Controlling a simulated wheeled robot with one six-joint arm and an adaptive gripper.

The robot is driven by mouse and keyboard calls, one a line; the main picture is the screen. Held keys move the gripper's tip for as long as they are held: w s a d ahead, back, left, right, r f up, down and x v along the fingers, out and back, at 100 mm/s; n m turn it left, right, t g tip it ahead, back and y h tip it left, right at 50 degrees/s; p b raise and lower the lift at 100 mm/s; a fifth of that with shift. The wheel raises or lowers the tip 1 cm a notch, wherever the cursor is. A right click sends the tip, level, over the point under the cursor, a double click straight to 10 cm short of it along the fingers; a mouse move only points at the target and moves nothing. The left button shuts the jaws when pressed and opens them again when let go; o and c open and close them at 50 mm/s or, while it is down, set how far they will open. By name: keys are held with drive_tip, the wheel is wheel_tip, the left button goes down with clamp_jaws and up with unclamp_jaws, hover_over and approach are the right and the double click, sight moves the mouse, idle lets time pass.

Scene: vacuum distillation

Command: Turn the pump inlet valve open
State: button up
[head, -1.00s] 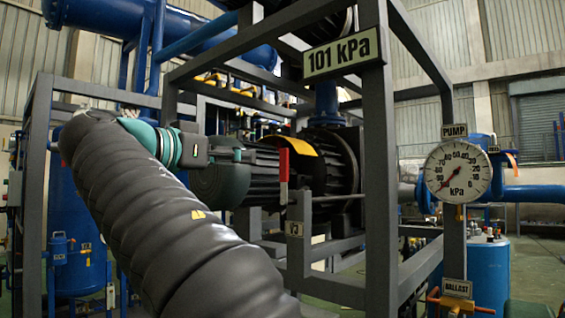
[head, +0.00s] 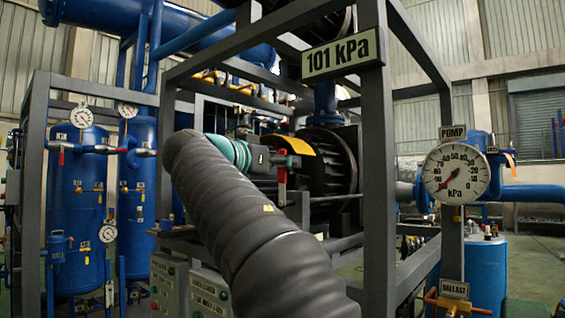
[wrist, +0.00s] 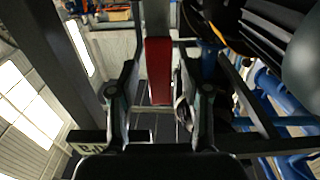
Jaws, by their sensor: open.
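The red valve lever (head: 282,180) shows in the head view in front of the black finned pump (head: 328,165). Only part of it is visible, as my gripper (head: 285,160) is at its upper part. In the wrist view the red lever (wrist: 158,70) runs lengthwise between the two fingers of my gripper (wrist: 160,88). The fingers are apart, with gaps on both sides of the lever. A small label plate (wrist: 88,148), partly cut off by the gripper, is at the lower left there. Nothing is held.
A grey steel frame (head: 376,150) stands close to the right of my arm, with a 101 kPa sign (head: 342,58) on it. The pump gauge (head: 456,172) is further right. Blue tanks (head: 77,200) with small gauges stand at the left.

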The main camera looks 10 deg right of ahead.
drive_tip(key=shift+w, duration=0.1)
clamp_jaws()
